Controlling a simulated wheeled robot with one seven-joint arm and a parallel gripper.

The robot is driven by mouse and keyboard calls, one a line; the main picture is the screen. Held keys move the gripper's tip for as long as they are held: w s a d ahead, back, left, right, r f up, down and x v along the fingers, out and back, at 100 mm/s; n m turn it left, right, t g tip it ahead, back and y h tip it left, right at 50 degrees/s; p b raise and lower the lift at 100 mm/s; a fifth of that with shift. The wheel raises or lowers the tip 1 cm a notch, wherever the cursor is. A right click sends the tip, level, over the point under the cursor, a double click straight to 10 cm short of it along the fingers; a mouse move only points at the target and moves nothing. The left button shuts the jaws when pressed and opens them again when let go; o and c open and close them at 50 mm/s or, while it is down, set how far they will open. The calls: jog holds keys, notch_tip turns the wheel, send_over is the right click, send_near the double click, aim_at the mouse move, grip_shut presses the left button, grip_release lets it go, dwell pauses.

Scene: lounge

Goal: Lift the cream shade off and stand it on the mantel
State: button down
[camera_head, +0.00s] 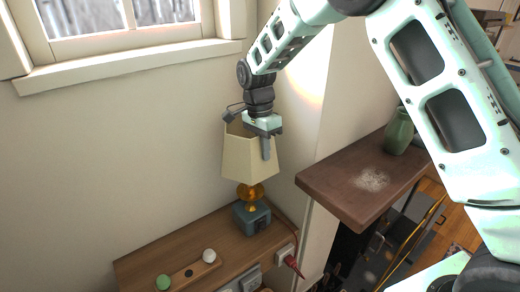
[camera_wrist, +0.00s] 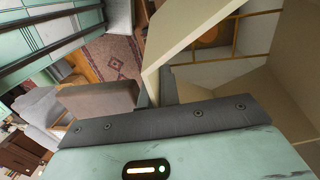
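The cream shade (camera_head: 243,158) sits on the lamp in the head view, above its amber glass part (camera_head: 250,192) and blue-grey base (camera_head: 252,217). My gripper (camera_head: 264,152) points down over its upper rim, with one finger in front of the outer wall. The other finger is hidden there. In the wrist view, the shade's wall (camera_wrist: 188,38) runs down between the two fingers of my gripper (camera_wrist: 149,93). Whether both fingers press on it is not clear. The brown mantel (camera_head: 335,190) is to the right of the lamp.
A green vase (camera_head: 399,132) stands at the mantel's back. A pale patch (camera_head: 371,180) marks its top, otherwise bare near the front. The wooden cabinet (camera_head: 190,240) under the lamp holds a small tray with a green ball (camera_head: 163,282) and a white ball (camera_head: 209,255).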

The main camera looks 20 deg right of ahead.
jog(key=shift+r+p, duration=2.7)
jog(key=shift+r, duration=1.6)
jog(key=shift+s, duration=0.1)
